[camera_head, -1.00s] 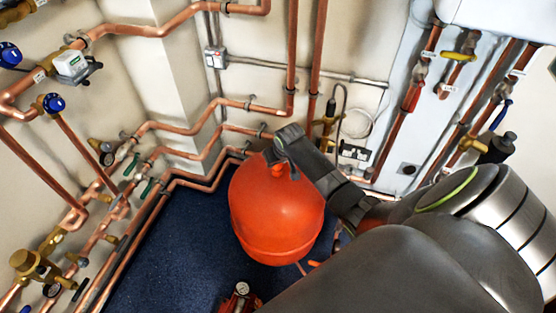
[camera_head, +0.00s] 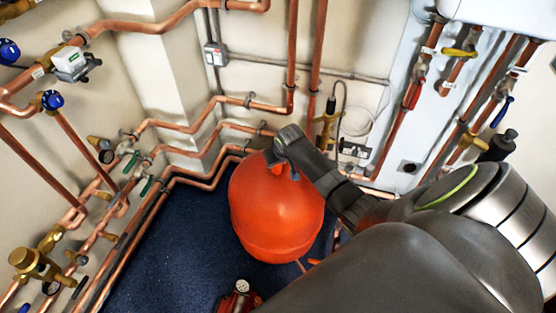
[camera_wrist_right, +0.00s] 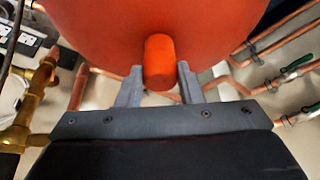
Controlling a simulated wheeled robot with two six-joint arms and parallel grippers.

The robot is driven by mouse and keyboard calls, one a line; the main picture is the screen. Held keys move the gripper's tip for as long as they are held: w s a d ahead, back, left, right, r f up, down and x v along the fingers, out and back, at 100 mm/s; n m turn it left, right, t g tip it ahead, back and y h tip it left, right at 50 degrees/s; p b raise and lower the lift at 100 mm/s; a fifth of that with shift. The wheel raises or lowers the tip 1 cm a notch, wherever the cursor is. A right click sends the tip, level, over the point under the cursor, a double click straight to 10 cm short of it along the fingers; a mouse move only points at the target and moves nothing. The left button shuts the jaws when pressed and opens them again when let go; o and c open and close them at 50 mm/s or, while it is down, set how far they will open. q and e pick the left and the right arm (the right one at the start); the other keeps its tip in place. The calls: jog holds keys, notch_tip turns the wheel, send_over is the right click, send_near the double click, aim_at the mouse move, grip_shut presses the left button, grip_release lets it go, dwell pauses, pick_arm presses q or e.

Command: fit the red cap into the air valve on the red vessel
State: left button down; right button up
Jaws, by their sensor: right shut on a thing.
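The red vessel (camera_head: 275,222) stands on the dark blue floor in the head view, and its rounded side fills the top of the right wrist view (camera_wrist_right: 230,25). My right gripper (camera_head: 281,165) is at the top of the vessel. In the right wrist view its two grey fingers (camera_wrist_right: 158,80) are shut on the red cap (camera_wrist_right: 158,60), a short orange-red cylinder. The cap appears in front of the vessel; whether it touches the valve cannot be told. The air valve is hidden. My left gripper is not in view.
Copper pipes (camera_head: 205,180) run along the wall behind and left of the vessel. Brass valves and gauges line the left wall. A red device with a gauge (camera_head: 240,295) stands on the floor in front. Blue floor (camera_head: 175,255) left of the vessel is clear.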

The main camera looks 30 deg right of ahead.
jog(key=o, duration=1)
jog(key=shift+o, duration=0.2)
jog(key=p+v, duration=0.3)
jog(key=v, duration=1.4)
jog(key=shift+r, duration=0.25)
